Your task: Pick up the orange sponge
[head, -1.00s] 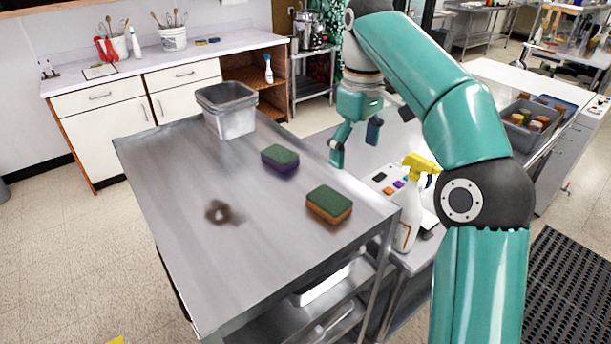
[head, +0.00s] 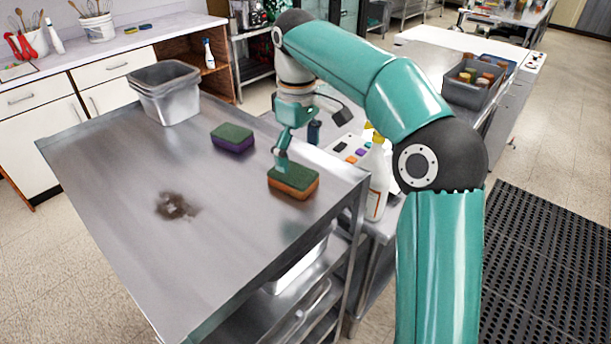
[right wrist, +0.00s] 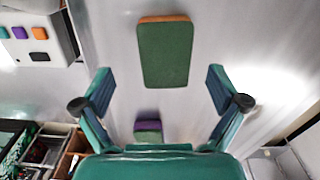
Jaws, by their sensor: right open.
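The orange sponge (head: 294,190) has a green top and an orange base. It lies flat near the right edge of the steel table (head: 110,210). My right gripper (head: 298,145) is open and above it, at its far side in the head view. In the right wrist view the same sponge (right wrist: 163,54) lies ahead of the open right gripper (right wrist: 161,90), centred between the fingers but beyond their tips. A purple sponge (head: 232,144) with a green top lies farther back; it also shows near the palm in the right wrist view (right wrist: 147,127). My left gripper is not in view.
A grey tub (head: 168,98) stands at the table's back corner. A dark brown stain (head: 172,206) marks the tabletop. A spray bottle (head: 377,185) stands just right of the table, close to my right arm. The table's left and front areas are clear.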

